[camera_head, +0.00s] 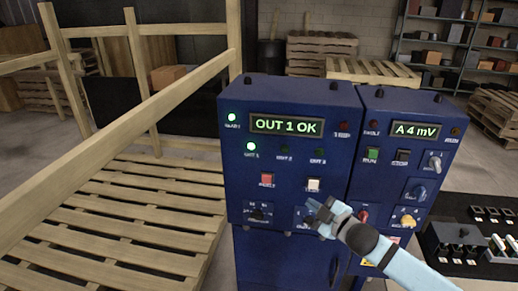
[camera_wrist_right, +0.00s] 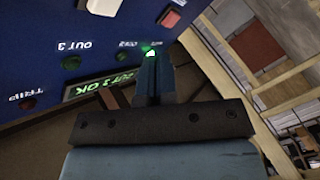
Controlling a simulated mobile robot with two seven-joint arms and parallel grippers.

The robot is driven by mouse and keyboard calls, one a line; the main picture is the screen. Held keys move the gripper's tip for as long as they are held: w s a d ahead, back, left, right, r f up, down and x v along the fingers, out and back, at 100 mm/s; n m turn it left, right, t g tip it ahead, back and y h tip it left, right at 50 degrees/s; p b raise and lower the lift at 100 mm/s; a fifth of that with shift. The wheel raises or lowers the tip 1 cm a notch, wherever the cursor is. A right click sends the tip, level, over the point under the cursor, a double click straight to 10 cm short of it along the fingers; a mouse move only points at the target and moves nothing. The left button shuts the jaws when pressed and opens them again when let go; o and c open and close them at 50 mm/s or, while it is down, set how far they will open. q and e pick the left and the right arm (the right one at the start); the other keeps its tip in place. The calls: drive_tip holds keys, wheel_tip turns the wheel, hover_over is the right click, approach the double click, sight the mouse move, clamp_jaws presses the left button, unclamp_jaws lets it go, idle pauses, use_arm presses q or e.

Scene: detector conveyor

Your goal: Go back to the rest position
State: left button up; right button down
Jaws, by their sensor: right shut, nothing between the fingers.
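My right gripper (camera_head: 318,208) is shut and empty in front of the lower part of the blue control cabinet (camera_head: 240,180). Its arm comes in from the bottom right. It covers part of a knob on the cabinet's lower row, and I cannot tell whether it touches the panel. In the right wrist view the closed fingers (camera_wrist_right: 154,70) show with the cabinet face (camera_wrist_right: 30,40) beyond them. My left gripper is not in view.
The cabinet display (camera_head: 287,125) reads "OUT 1 OK". A second blue unit with a display (camera_head: 415,130) reading "A 4 mV" adjoins it. A black switch panel (camera_head: 450,262) lies at the right. A wooden pallet structure (camera_head: 110,215) stands at the left.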

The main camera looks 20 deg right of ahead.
drive_tip(key=s+a+f+m+g, duration=0.2)
drive_tip(key=s+a+f+m, duration=0.1)
drive_tip(key=s+a+f, duration=0.2)
drive_tip(key=s+a+f+m+g, duration=0.1)
drive_tip(key=s+a+f+m, duration=0.2)
drive_tip(key=s+f, duration=0.7)
drive_tip(key=s+a+f+m+g+h, duration=0.1)
drive_tip(key=s+a+f+m+g, duration=0.1)
drive_tip(key=s+a+f, duration=0.5)
drive_tip(key=s+f+m, duration=0.1)
drive_tip(key=s, duration=0.2)
drive_tip(key=shift+a+m+g, duration=0.3)
drive_tip(key=shift+f, duration=0.1)
drive_tip(key=shift+s, duration=0.1)
idle(0.3)
